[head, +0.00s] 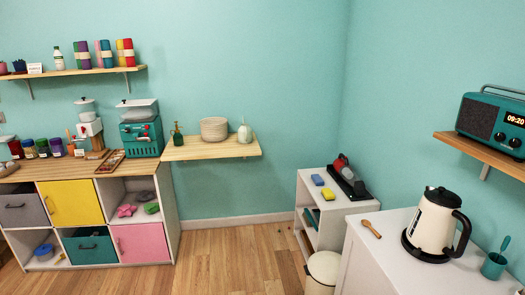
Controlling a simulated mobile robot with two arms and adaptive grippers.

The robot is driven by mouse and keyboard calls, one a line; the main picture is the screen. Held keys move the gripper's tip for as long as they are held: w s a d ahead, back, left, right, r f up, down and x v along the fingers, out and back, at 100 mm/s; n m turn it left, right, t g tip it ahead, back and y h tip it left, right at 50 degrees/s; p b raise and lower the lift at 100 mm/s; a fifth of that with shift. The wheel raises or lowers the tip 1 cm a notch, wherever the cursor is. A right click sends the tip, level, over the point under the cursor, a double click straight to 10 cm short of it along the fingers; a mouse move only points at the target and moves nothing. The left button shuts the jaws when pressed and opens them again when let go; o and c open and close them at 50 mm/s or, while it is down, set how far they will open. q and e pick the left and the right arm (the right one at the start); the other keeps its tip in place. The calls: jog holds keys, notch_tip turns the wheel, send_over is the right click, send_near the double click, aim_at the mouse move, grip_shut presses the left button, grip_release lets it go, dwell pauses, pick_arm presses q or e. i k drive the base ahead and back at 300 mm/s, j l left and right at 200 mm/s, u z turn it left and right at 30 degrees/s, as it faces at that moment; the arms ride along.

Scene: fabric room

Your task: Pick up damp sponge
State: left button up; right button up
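Two small sponge-like blocks lie on top of the low white shelf unit near the room corner. One is blue (318,180) and the other is yellow (328,194), in front of it and slightly right. They are apart from each other. I cannot tell from this view which one is damp. Neither of my grippers is in view.
A red and black device (346,176) stands behind the sponges. A white counter (390,226) with a kettle (437,225) and wooden spoon (371,229) is at right. A bin (324,268) stands before the shelf unit. The wooden floor (235,262) at centre is clear.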

aim_at(327, 194)
jog(key=i+j+u, duration=0.1)
jog(key=i+j, duration=0.15)
jog(key=i, duration=0.5)
jog(key=i+j+u, duration=0.1)
jog(key=i, duration=0.65)
jog(key=i+j+u, duration=0.1)
jog(key=i+j, duration=0.15)
jog(key=i, duration=0.5)
